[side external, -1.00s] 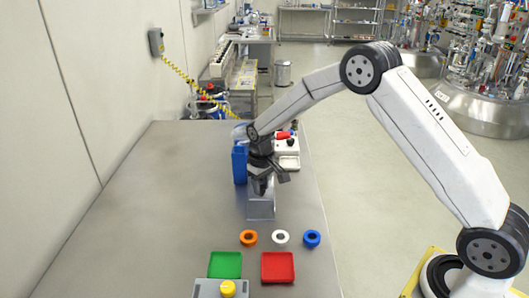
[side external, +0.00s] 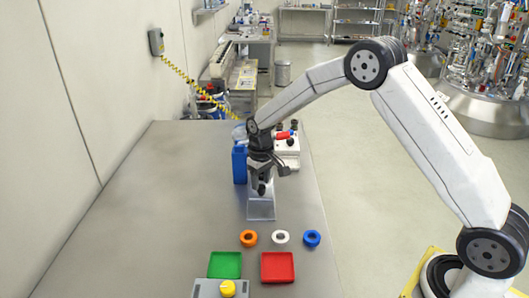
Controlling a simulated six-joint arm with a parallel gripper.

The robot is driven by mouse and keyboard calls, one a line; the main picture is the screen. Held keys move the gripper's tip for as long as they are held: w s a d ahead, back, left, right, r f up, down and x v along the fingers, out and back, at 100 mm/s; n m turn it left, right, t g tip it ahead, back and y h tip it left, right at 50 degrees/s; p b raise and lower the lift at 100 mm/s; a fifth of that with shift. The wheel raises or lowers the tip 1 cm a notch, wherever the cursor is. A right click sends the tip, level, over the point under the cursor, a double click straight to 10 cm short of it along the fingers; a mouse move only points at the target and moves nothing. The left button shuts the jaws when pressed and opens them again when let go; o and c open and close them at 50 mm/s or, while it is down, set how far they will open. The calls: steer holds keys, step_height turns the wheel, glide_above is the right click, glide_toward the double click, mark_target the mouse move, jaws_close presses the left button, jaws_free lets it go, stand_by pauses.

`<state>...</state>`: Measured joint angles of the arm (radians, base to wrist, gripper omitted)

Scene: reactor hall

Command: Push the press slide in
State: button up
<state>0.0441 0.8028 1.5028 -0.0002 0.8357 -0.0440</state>
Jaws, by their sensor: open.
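A white device with a red handle (side external: 286,150) stands just behind and to the right of my gripper, partly hidden by my wrist. I cannot tell for sure which of these is the press, and no slide can be made out clearly.
A blue container (side external: 239,165) stands close to the left of my wrist. Nearer are a green tray (side external: 225,265), a red tray (side external: 278,267) and a grey box with a yellow knob (side external: 227,287). The table's left side is clear.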

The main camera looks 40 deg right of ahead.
steer(key=shift+r, duration=3)
steer(key=shift+o, duration=0.2)
steer(key=shift+o, duration=1.2)
steer(key=shift+s+a+f+m+h, duration=0.1)
steer(key=shift+s+a+m+h, duration=0.1)
steer(key=shift+m, duration=0.3)
steer(key=shift+s+a+f+m+h, duration=0.1)
steer(key=shift+m+h, duration=0.1)
steer(key=shift+m, duration=0.3)
steer(key=shift+s+a+f+m+t+h, duration=0.15)
steer(key=shift+a+m+t+h, duration=0.3)
steer(key=shift+m, duration=1.2)
steer(key=shift+s+a+r+m+t+h, duration=0.1)
steer(key=shift+s+a+m+t+h, duration=0.3)
steer(key=shift+m, duration=1.3)
steer(key=shift+s+a+f+m+t+h, duration=0.1)
steer(key=shift+a+m+t+h, duration=0.35)
steer(key=shift+m, duration=1.2)
steer(key=shift+h, duration=0.3)
